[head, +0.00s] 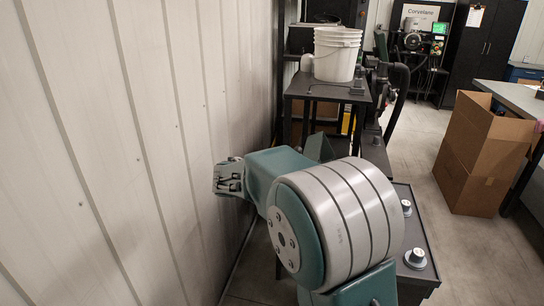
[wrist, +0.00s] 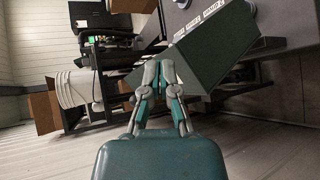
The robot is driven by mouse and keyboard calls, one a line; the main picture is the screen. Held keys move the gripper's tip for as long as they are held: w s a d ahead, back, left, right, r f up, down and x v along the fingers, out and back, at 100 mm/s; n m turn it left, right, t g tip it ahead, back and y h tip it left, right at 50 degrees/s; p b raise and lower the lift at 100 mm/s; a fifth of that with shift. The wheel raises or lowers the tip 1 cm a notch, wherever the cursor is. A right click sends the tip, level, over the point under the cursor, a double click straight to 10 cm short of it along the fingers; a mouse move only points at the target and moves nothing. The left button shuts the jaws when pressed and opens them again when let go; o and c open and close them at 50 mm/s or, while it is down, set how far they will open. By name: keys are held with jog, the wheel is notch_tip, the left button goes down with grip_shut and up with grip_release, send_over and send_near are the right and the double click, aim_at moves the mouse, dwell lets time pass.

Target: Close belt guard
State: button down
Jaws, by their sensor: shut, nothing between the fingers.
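In the wrist view, a grey-green, box-like cover (wrist: 212,45), which looks like the belt guard, juts at a slant from a dark grey machine housing (wrist: 265,20). My gripper (wrist: 158,66) is shut and empty, with its fingertips in front of the cover's lower left part. I cannot tell whether they touch it. How far open the guard stands is unclear from this angle. In the head view, my arm hides most of the machine. A small green panel (head: 318,148) shows behind the arm and may be the same guard.
A white bucket (head: 338,54) stands on a dark rack (head: 298,84) beyond my arm; it also shows in the wrist view (wrist: 78,88). A pale ribbed wall (head: 120,150) runs close along the left. A cardboard box (head: 484,155) stands right. Floor between is clear.

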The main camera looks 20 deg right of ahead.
jog(key=shift+w+f+h, duration=0.25)
jog(key=shift+w+h, duration=0.05)
jog(key=shift+w, duration=0.85)
jog(key=w+a+f+n+t+h, duration=0.2)
jog(key=w+a+f+t+h, duration=0.15)
jog(key=w, duration=0.35)
jog(key=w+a+f+n+t+h, duration=0.25)
jog(key=w+a, duration=0.25)
jog(key=w, duration=0.3)
jog(key=w+d+r+y, duration=0.1)
jog(key=d+r, duration=0.2)
jog(key=d, duration=1)
jog(key=shift+w+d, duration=0.15)
jog(key=shift+w, duration=0.2)
jog(key=shift+r, duration=0.2)
